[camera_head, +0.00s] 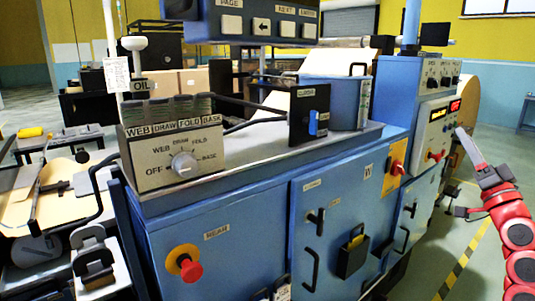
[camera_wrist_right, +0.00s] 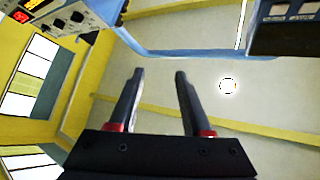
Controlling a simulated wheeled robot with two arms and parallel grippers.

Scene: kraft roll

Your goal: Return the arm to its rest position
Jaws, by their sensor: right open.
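My right gripper (camera_head: 470,148) is raised at the right side of the head view, at the end of my red arm. Its fingers point up and to the left, in front of the blue machine's right end in the picture. In the right wrist view the two dark fingers of the right gripper (camera_wrist_right: 160,76) stand apart with nothing between them. The gripper is open and empty. My left gripper does not show.
The blue machine (camera_head: 225,228) fills the middle. Its control box with a dial (camera_head: 183,163) is at left, and a red emergency button (camera_head: 190,270) is below. A panel with a red display (camera_head: 437,122) is near my right gripper. Floor (camera_head: 485,262) shows at right.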

